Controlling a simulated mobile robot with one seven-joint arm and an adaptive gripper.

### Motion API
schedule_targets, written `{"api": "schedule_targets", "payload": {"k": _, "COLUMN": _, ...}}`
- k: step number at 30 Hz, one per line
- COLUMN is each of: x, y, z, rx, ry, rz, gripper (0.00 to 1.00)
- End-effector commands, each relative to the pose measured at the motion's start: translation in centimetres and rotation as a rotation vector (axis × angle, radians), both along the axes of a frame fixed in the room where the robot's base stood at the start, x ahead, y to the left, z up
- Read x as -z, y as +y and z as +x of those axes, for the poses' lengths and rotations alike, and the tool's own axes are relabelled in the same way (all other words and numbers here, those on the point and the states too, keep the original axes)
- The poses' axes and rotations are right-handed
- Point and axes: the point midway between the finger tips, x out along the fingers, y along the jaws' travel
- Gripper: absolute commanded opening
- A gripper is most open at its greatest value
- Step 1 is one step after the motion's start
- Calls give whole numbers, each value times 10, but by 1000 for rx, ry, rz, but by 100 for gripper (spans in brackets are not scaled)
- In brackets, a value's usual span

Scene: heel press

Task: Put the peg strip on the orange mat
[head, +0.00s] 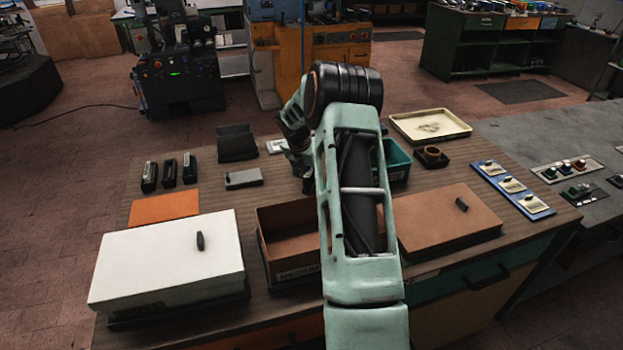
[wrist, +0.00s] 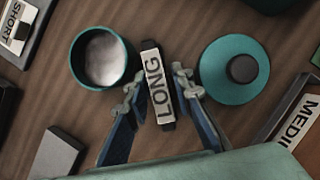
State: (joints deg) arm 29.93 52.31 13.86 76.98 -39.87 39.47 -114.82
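The orange mat (head: 165,206) lies flat at the table's left, behind the white-lidded box, and its visible part is bare. A blue strip (head: 538,209) with light plates and dark knobs lies at the table's right edge. I cannot tell for sure whether this is the peg strip. My gripper (wrist: 157,83) points down at the table in the wrist view, with its fingers apart. A narrow dark piece with a white LONG label (wrist: 157,85) lies between the fingertips. Whether they touch it is unclear. In the head view my arm hides the fingertips.
A teal cup (wrist: 103,58) and a teal round piece with a dark knob (wrist: 235,70) flank the fingers. A white-lidded box (head: 165,262), an open brown box (head: 285,218) and a brown-lidded box (head: 445,225) line the front. A cream tray (head: 430,126) stands behind.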

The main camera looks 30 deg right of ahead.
Motion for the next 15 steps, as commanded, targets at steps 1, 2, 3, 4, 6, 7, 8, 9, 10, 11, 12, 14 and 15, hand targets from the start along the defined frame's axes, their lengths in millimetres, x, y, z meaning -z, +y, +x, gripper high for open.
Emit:
{"api": "schedule_targets", "payload": {"k": 1, "x": 1, "y": 0, "z": 0, "rx": 0, "ry": 0, "rz": 0, "gripper": 22}}
{"api": "schedule_targets", "payload": {"k": 2, "x": 2, "y": 0, "z": 0, "rx": 0, "ry": 0, "rz": 0, "gripper": 22}}
{"api": "schedule_targets", "payload": {"k": 3, "x": 2, "y": 0, "z": 0, "rx": 0, "ry": 0, "rz": 0, "gripper": 22}}
{"api": "schedule_targets", "payload": {"k": 4, "x": 2, "y": 0, "z": 0, "rx": 0, "ry": 0, "rz": 0, "gripper": 22}}
{"api": "schedule_targets", "payload": {"k": 6, "x": 3, "y": 0, "z": 0, "rx": 0, "ry": 0, "rz": 0, "gripper": 22}}
{"api": "schedule_targets", "payload": {"k": 7, "x": 3, "y": 0, "z": 0, "rx": 0, "ry": 0, "rz": 0, "gripper": 22}}
{"api": "schedule_targets", "payload": {"k": 8, "x": 3, "y": 0, "z": 0, "rx": 0, "ry": 0, "rz": 0, "gripper": 22}}
{"api": "schedule_targets", "payload": {"k": 9, "x": 3, "y": 0, "z": 0, "rx": 0, "ry": 0, "rz": 0, "gripper": 22}}
{"api": "schedule_targets", "payload": {"k": 10, "x": 3, "y": 0, "z": 0, "rx": 0, "ry": 0, "rz": 0, "gripper": 22}}
{"api": "schedule_targets", "payload": {"k": 11, "x": 3, "y": 0, "z": 0, "rx": 0, "ry": 0, "rz": 0, "gripper": 22}}
{"api": "schedule_targets", "payload": {"k": 12, "x": 3, "y": 0, "z": 0, "rx": 0, "ry": 0, "rz": 0, "gripper": 22}}
{"api": "schedule_targets", "payload": {"k": 14, "x": 3, "y": 0, "z": 0, "rx": 0, "ry": 0, "rz": 0, "gripper": 18}}
{"api": "schedule_targets", "payload": {"k": 15, "x": 3, "y": 0, "z": 0, "rx": 0, "ry": 0, "rz": 0, "gripper": 14}}
